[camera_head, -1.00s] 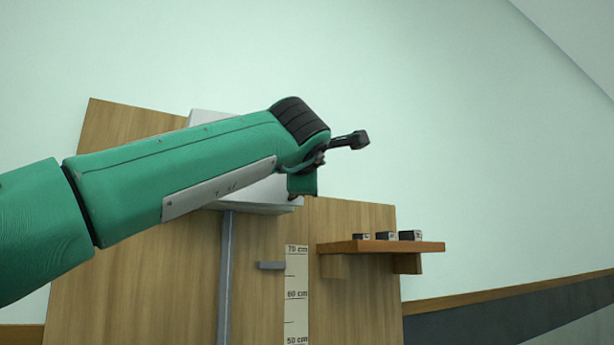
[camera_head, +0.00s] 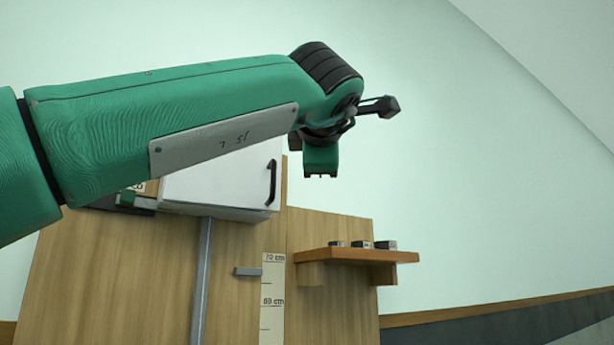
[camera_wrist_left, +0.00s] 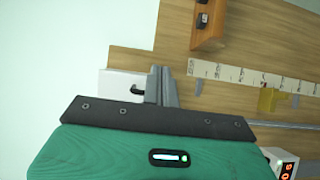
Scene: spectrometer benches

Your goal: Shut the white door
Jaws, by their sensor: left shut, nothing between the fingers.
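The white door (camera_head: 225,185) is on the front of a white box high on the wooden panel, with a black upright handle (camera_head: 272,183) near its right edge. My left arm crosses in front and hides its upper part. I cannot tell whether the door is fully shut or slightly ajar. In the left wrist view, my left gripper (camera_wrist_left: 162,84) is shut and empty, with its grey fingers just right of the white door (camera_wrist_left: 115,84) and its black handle (camera_wrist_left: 138,90). I cannot tell if they touch. My right gripper is not in view.
A wooden shelf (camera_head: 355,255) with several small dark blocks sticks out at the right below the box. A height scale (camera_head: 273,295), a grey peg (camera_head: 247,271) and a vertical grey rail (camera_head: 203,275) are on the wooden panel (camera_head: 120,285). Space right of my arm is clear.

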